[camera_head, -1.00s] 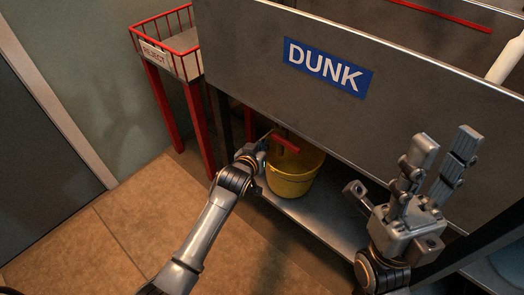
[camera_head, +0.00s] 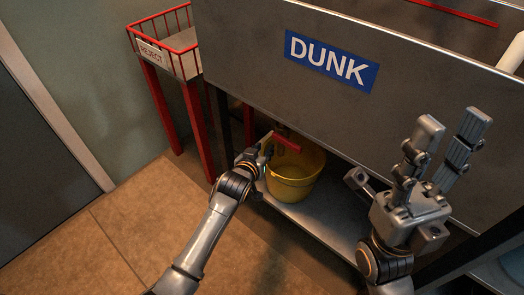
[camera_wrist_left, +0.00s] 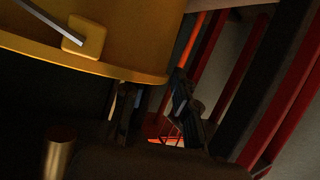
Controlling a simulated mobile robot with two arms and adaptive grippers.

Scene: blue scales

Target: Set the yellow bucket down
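The yellow bucket (camera_head: 294,184) stands upright on the metal shelf (camera_head: 318,222) under the tank marked DUNK. Its red handle grip (camera_head: 286,144) shows over the back of its rim. My left gripper (camera_head: 266,142) is at the bucket's left side, close to the rim. In the left wrist view the bucket (camera_wrist_left: 125,30) fills the upper left, with a metal handle rod at its side. My left gripper's dark fingers (camera_wrist_left: 155,103) are apart there, with a gap between them, beside the bucket. My right gripper (camera_head: 450,130) is open and empty, fingers up, in front of the tank.
The tank wall (camera_head: 260,60) hangs over the shelf and limits room above the bucket. A red-framed REJECT basket (camera_head: 168,56) stands at the left on red legs. The tiled floor (camera_head: 80,250) at the left is clear.

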